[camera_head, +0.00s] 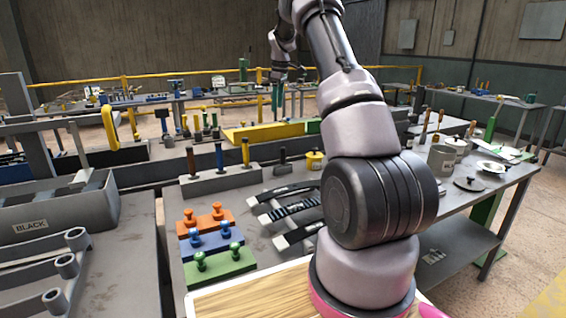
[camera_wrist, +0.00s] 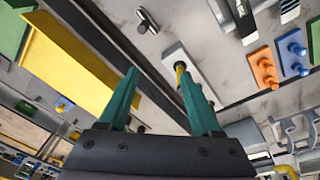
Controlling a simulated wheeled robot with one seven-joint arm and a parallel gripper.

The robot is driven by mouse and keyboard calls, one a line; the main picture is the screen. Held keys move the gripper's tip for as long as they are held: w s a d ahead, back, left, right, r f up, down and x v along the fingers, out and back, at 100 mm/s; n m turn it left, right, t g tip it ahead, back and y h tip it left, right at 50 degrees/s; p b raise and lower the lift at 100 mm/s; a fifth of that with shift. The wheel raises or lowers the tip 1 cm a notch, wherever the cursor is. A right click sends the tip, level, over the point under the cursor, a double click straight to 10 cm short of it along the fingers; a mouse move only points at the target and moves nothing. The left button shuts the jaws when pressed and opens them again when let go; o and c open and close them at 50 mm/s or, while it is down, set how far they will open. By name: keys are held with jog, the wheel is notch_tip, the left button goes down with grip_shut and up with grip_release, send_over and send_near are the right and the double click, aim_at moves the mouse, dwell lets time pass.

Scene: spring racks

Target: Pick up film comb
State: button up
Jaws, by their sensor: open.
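No item is clearly recognisable as the film comb. Three long dark strips with pale ends lie on the near bench in the head view; the middle strip (camera_head: 288,207) has a black-and-white pattern, but I cannot tell whether it is the comb. A yellow-topped tool in a pale holder (camera_wrist: 181,68) appears close to the right finger, with no clear contact.
Orange (camera_head: 205,221), blue (camera_head: 211,241) and green (camera_head: 219,264) blocks with knobs sit left of the strips. A peg holder (camera_head: 219,183) stands behind them. A grey bin marked BLACK (camera_head: 40,226) is at left. My arm hides part of the bench.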

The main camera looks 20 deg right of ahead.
jog(key=w+d+f+n, duration=0.1)
jog(key=f, duration=0.3)
jog(key=w+d+f+n+g, duration=0.1)
jog(key=w+f, duration=0.1)
jog(key=f, duration=0.2)
jog(key=w+d+f+n, duration=0.1)
jog(key=d+f, duration=0.1)
jog(key=f, duration=0.2)
jog(key=shift+w+d+f, duration=0.1)
jog(key=shift+w+f, duration=0.2)
send_near(283, 164)
jog(key=shift+w+d+f+n+g, duration=0.1)
jog(key=shift+w+n+g, duration=0.05)
jog(key=shift+w, duration=0.35)
jog(key=shift+w+f+n+g, duration=0.1)
jog(key=shift+w+n+g, duration=0.05)
jog(key=shift+w, duration=0.3)
jog(key=shift+s+f, duration=0.2)
jog(key=shift+f, duration=2.8)
grip_shut()
